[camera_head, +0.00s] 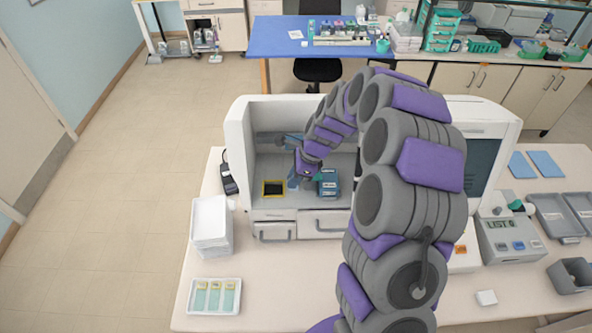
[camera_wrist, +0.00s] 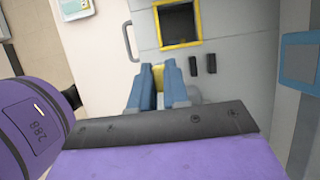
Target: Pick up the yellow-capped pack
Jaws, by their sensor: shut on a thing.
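My gripper (camera_head: 293,179) is inside the open bay of the white staining machine. In the wrist view its two blue fingers (camera_wrist: 159,85) are shut on the yellow-capped pack (camera_wrist: 158,78). Only a small yellow part of the pack shows between the fingers; the rest is hidden. In the head view I cannot make out the pack at the fingertips. A dark square opening with a yellow rim (camera_head: 264,188) lies just left of my gripper. The yellow rim also shows ahead of the fingers in the wrist view (camera_wrist: 180,45).
Blue packs (camera_head: 328,184) stand close to the right of my gripper. The machine's white walls (camera_head: 237,150) enclose the bay. White trays (camera_head: 210,222) and a slide tray (camera_head: 214,309) lie on the table at left. A keypad device (camera_head: 509,243) stands at right.

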